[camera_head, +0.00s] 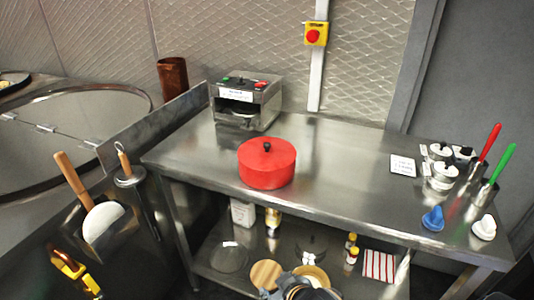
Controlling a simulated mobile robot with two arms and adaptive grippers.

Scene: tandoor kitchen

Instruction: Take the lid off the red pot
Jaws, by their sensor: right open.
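The red pot (267,170) stands upright on the steel table, left of the middle. Its red lid (267,150) is on top, with a small black knob (267,146) at the centre. My right gripper (292,286) shows only partly at the bottom edge of the view, well below the pot and apart from it. It is open, and nothing shows in it. My left gripper is not in view.
A steel machine (246,102) stands behind the pot on the steel table (335,165). Several small containers and red- and green-handled tools stand at the right end. The tabletop around the pot is clear. A lower shelf (225,258) holds small items.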

